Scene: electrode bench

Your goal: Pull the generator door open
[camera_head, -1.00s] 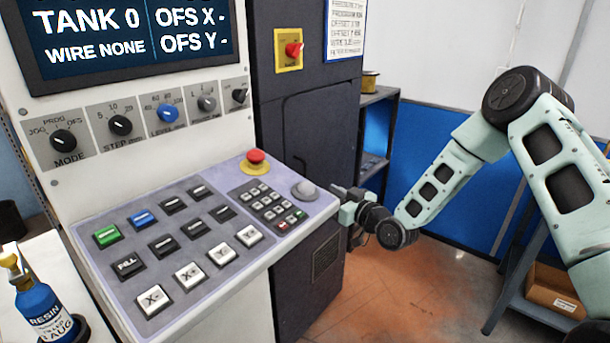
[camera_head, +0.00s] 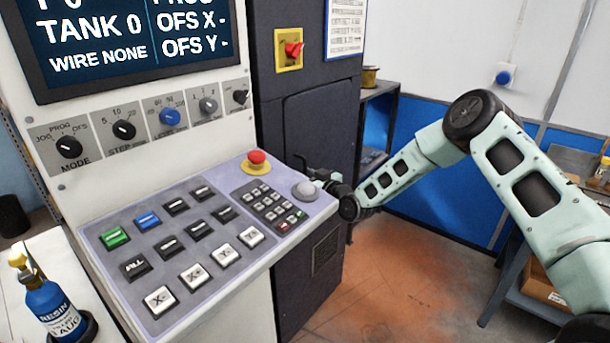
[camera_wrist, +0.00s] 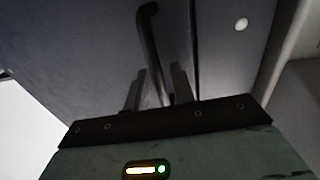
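The generator door (camera_head: 318,130) is a dark grey panel in the cabinet beside the control console. It looks shut in the head view. Its dark bar handle (camera_wrist: 150,45) shows in the wrist view, running down between the two fingers of my gripper (camera_wrist: 159,88). The fingers are apart, with a gap to the handle on the left side; whether the right finger touches it I cannot tell. In the head view my gripper (camera_head: 312,176) is small and dark at the door's front, behind the console's edge, and partly hidden there.
The console (camera_head: 213,215) with buttons and a red emergency stop (camera_head: 257,160) juts out left of my gripper. A red rotary switch (camera_head: 290,50) is above the door. A shelf (camera_head: 380,90) stands behind. The floor (camera_head: 385,270) right of the cabinet is clear.

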